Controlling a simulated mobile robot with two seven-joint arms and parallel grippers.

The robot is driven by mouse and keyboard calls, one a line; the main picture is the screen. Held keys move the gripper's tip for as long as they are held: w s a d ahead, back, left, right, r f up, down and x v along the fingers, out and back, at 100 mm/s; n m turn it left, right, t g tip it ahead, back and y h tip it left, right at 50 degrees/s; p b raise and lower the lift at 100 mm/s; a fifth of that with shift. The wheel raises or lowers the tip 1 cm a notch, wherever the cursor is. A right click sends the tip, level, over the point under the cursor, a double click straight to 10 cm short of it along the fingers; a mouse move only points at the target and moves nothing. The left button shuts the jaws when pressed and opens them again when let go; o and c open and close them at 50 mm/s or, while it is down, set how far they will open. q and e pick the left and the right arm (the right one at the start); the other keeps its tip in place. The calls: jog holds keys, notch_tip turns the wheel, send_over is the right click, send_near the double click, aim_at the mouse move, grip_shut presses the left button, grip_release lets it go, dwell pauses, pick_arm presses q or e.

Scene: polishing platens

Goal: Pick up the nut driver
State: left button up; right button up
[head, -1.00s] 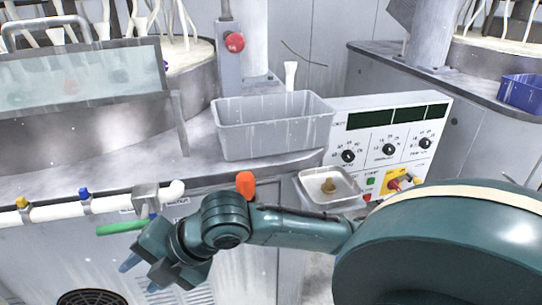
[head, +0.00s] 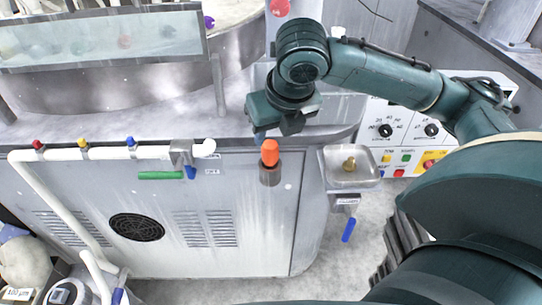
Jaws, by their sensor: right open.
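An orange-handled tool (head: 269,153), which looks like the nut driver, stands upright in a small metal holder (head: 270,176) on the front of the machine cabinet. Its lower part is hidden in the holder. My right gripper (head: 279,132) is open and empty, just above and behind the orange handle in the picture. One blue fingertip shows at its left; I cannot tell whether it touches the handle. My left gripper is not in view.
A metal tray (head: 352,181) with a brass piece (head: 349,164) sits right of the holder. A blue handle (head: 348,230) hangs below the tray. The control panel (head: 409,138) is partly covered by my arm.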

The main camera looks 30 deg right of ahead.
aim_at(272, 145)
jog(key=x, duration=0.3)
jog(key=b+x, duration=0.1)
jog(key=x, duration=0.3)
jog(key=shift+d+f, duration=0.15)
jog(key=shift+d, duration=0.05)
jog(key=shift+c, duration=0.3)
